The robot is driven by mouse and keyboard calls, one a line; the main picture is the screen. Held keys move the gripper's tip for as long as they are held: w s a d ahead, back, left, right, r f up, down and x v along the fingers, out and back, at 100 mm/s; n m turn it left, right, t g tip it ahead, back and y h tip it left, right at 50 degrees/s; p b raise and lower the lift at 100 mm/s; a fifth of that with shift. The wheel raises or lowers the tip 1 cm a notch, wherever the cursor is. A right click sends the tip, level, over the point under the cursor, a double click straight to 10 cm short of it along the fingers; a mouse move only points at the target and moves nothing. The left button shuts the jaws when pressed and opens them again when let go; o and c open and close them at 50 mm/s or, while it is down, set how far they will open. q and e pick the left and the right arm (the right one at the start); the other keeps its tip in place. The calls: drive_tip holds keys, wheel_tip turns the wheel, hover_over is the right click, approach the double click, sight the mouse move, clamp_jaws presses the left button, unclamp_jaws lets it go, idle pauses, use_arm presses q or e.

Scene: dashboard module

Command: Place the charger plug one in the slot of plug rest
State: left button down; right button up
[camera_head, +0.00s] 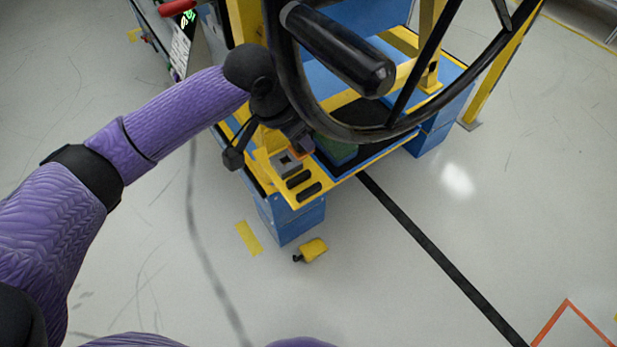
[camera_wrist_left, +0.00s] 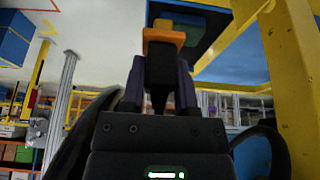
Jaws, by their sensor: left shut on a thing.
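My left gripper (camera_head: 298,146) reaches in from the left to the front corner of the yellow frame. It is shut on the charger plug, an orange-and-black piece (camera_wrist_left: 163,38) between the fingertips in the left wrist view. Its orange part also shows in the head view (camera_head: 300,153), mostly hidden by the gripper. The plug rest seems to be the yellow plate (camera_head: 262,162) with a grey block (camera_head: 285,164) and two dark slots (camera_head: 304,184). The plug is right beside the grey block; I cannot tell whether they touch. My right gripper is not in view.
A black steering wheel (camera_head: 345,130) and a thick black cylinder (camera_head: 338,48) overhang the frame close to my left gripper. Blue boxes (camera_head: 292,218) support the frame. A yellow piece with a black end (camera_head: 313,249) lies on the floor.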

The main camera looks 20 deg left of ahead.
use_arm(q)
drive_tip(key=shift+w+f+b, duration=0.35)
drive_tip(key=shift+w+f, duration=0.2)
drive_tip(key=shift+f, duration=0.1)
wheel_tip(320, 180, down, 10)
drive_tip(key=b, duration=0.6)
drive_tip(key=shift+s+r+b, duration=0.1)
drive_tip(key=shift+r+b, duration=0.15)
drive_tip(key=shift+b, duration=0.1)
drive_tip(key=shift+r, duration=0.25)
drive_tip(key=shift+f+p, duration=0.3)
drive_tip(key=shift+f, duration=0.15)
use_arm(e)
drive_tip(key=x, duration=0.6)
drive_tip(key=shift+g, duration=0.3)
use_arm(q)
drive_tip(key=shift+f, duration=0.15)
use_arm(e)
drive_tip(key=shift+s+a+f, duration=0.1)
use_arm(q)
drive_tip(key=shift+c, duration=1.8)
unclamp_jaws()
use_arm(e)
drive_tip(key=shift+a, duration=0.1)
